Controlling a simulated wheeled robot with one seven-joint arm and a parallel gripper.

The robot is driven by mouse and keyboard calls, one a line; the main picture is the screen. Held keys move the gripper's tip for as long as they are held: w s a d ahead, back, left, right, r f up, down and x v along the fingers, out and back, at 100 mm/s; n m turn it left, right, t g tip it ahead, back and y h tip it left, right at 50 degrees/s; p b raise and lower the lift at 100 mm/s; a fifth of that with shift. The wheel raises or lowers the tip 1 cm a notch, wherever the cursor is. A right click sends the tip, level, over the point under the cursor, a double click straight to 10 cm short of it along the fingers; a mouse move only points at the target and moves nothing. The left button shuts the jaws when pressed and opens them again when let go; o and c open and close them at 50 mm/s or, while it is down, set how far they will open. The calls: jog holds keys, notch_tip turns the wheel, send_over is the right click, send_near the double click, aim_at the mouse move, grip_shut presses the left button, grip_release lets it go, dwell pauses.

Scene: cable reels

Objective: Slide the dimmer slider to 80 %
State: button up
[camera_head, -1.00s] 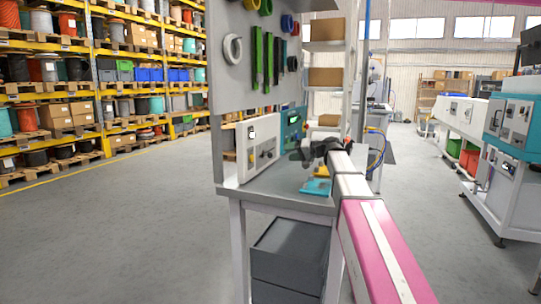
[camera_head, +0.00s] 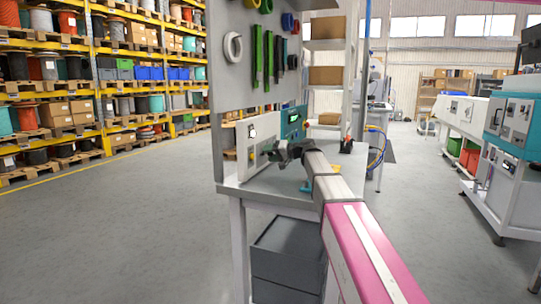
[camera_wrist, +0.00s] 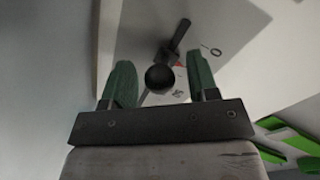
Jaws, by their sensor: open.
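My gripper (camera_head: 283,152) is at the white control panel (camera_head: 250,145) on the workbench. In the wrist view my gripper (camera_wrist: 159,65) is open, with one green finger on each side of a round black knob (camera_wrist: 160,79). A dark bar-shaped handle (camera_wrist: 175,39) stands on the panel just beyond the knob. I cannot tell which of these, if either, is the dimmer slider. No slider scale or percentage is readable. In the head view my gripper and arm hide part of the panel's controls.
A teal device (camera_head: 292,122) stands behind the white panel on the bench (camera_head: 240,188). A yellow item and a blue item lie partly behind my arm. Grey drawers (camera_head: 285,250) are underneath.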

grip_shut()
jog(key=w+d, duration=0.1)
jog(key=w, duration=0.2)
jog(key=w+d, duration=0.1)
jog(key=w, duration=0.1)
jog(key=w+d, duration=0.1)
jog(key=w, duration=0.2)
jog(key=shift+w+d, duration=0.1)
jog(key=shift+w, duration=0.2)
jog(key=shift+s, duration=0.1)
grip_release()
jog(key=v, duration=1)
jog(key=shift+d, duration=0.35)
jog(key=shift+s+r, duration=0.1)
